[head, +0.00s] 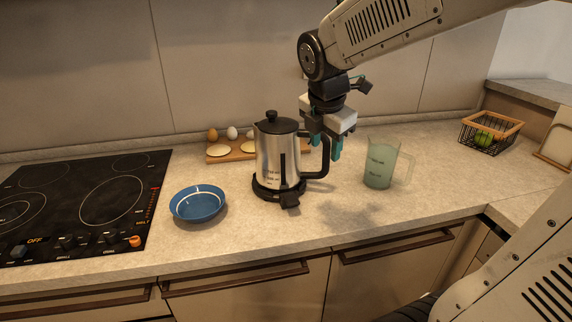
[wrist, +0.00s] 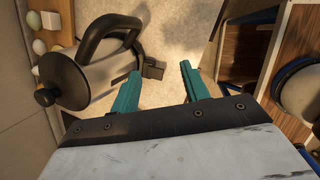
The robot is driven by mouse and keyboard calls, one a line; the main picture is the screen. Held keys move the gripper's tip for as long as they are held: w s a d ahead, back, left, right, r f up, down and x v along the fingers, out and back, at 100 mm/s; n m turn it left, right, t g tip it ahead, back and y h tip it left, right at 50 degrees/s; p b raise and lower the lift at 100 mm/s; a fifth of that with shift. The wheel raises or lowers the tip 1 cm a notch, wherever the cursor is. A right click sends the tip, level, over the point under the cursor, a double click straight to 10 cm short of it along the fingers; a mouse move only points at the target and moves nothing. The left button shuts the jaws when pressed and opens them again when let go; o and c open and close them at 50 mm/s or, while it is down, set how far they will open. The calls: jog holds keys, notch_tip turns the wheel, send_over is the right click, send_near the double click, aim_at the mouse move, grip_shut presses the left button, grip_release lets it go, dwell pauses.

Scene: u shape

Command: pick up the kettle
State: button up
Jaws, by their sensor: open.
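The kettle (head: 277,155) is a steel jug with a black lid and a black handle (head: 318,158) on its right side. It stands upright on a black base on the counter. My gripper (head: 330,148) points down just right of the kettle, close to the handle, with its teal fingers apart. In the wrist view the kettle (wrist: 95,82) lies at the upper left with its handle beside the left finger. Whether a finger touches the handle cannot be told.
A measuring jug (head: 381,168) with liquid stands right of my gripper. A blue bowl (head: 198,203) is left of the kettle, beside the black cooktop (head: 75,205). A wooden egg board (head: 231,151) is behind. A wire basket (head: 489,134) stands at the far right.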

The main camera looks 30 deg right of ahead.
aim_at(325, 151)
jog(key=w+d+f+n, duration=0.4)
jog(key=w+f, duration=0.1)
jog(key=w+d+f+n, duration=0.2)
jog(key=f, duration=0.1)
jog(key=shift+w+d+f+n+h, duration=0.1)
jog(key=shift+w+d+n+h, duration=0.1)
jog(key=shift+w+n+h, duration=0.15)
grip_shut()
dwell(1.4)
